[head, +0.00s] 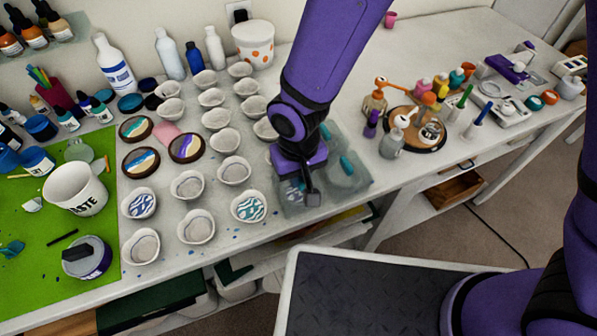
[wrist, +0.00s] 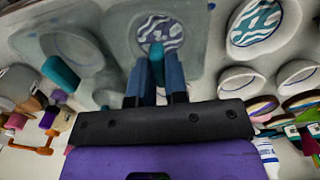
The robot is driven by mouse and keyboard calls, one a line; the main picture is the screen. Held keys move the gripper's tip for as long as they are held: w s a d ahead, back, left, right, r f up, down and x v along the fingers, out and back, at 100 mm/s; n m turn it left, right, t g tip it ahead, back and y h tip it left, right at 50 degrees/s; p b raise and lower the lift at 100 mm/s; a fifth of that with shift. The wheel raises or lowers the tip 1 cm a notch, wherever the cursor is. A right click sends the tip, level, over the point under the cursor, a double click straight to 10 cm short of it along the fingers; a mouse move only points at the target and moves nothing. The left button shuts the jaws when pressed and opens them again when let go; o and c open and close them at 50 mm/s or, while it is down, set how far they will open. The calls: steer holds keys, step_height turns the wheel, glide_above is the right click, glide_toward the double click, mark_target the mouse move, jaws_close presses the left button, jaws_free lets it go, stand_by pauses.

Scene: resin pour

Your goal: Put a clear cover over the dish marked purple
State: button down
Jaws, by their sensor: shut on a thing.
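My gripper (head: 310,194) is shut on the teal knob (wrist: 156,52) of a clear cover (wrist: 118,38); its fingers show in the wrist view (wrist: 158,78). Through this cover I see a patterned dish (wrist: 160,30) with a violet-blue rim mark. Whether the cover rests around this dish or hangs just above it, I cannot tell. In the head view the gripper hides much of this dish and cover. A teal-patterned dish (head: 248,206) stands uncovered to the left.
Several pale empty cups (head: 195,226) fill the table left of my gripper. A blue-patterned dish (head: 142,203) is among them. A round wooden tray (head: 405,146) with bottles stands to the right. The table's front edge is close to the covers.

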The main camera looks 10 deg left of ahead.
steer(key=shift+f, duration=0.15)
stand_by(0.5)
steer(key=c, duration=1.1)
jaws_free()
steer(key=shift+o, duration=0.2)
step_height(320, 180, up, 11)
